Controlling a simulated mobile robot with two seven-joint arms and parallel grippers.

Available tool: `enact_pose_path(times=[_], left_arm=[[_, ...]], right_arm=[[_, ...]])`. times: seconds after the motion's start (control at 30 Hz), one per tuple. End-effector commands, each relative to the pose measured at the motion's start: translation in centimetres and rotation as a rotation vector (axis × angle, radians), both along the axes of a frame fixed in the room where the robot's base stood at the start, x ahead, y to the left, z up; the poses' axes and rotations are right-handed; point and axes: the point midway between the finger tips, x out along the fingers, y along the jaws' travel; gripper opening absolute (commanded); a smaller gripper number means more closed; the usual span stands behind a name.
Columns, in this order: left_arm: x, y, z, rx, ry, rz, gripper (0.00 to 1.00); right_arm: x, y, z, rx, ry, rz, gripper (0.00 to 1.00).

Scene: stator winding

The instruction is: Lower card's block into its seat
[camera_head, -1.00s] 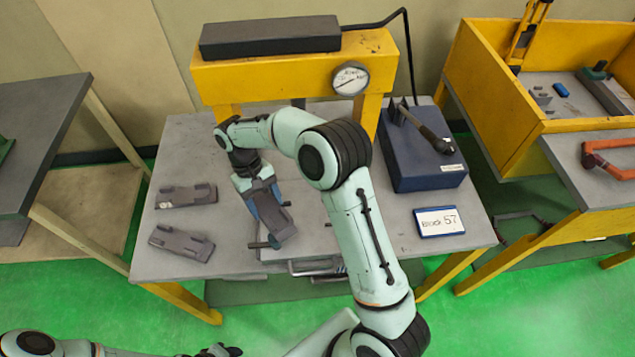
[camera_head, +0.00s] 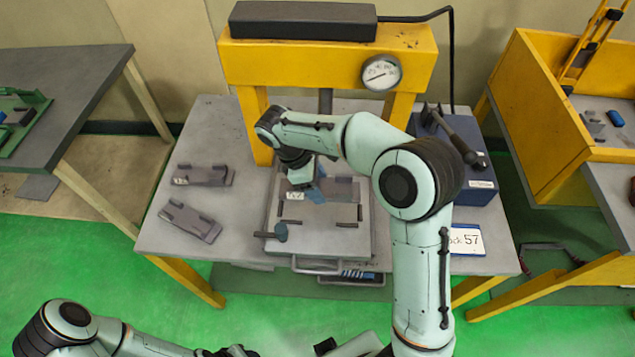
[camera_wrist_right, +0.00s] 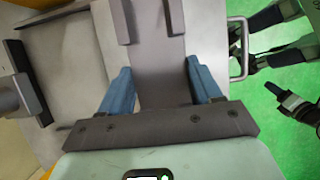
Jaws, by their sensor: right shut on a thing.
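The block fills the middle of the right wrist view (camera_wrist_right: 160,75). It is over the far part of a grey plate (camera_head: 325,241) under the yellow press. Dark short guides (camera_head: 347,224) stand on the plate in front of it. I cannot tell whether the block touches the plate. My left gripper (camera_head: 235,351) is at the bottom edge, its jaws unclear.
Two other grey blocks lie on the table's left, one behind (camera_head: 203,175) and one in front (camera_head: 191,221). The yellow press frame (camera_head: 320,63) with a gauge stands behind. A blue box (camera_head: 470,182) with a lever is at the right. A dark peg-like handle (camera_head: 277,233) sits at the plate's front left.

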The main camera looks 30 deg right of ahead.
Motion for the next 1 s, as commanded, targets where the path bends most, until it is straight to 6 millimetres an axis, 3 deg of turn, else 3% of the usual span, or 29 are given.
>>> enact_pose_path(times=[0.43, 1.0], left_arm=[[-2.4, 0.0, -3.5, 0.000, 0.027, 0.000, 0.43], [-2.0, 0.0, -2.9, 0.000, 0.023, 0.000, 0.43]], right_arm=[[-0.1, 0.0, -4.4, -0.001, 0.001, -0.002, 0.09], [0.0, -0.1, -4.4, -0.001, -0.001, -0.004, 0.09]])
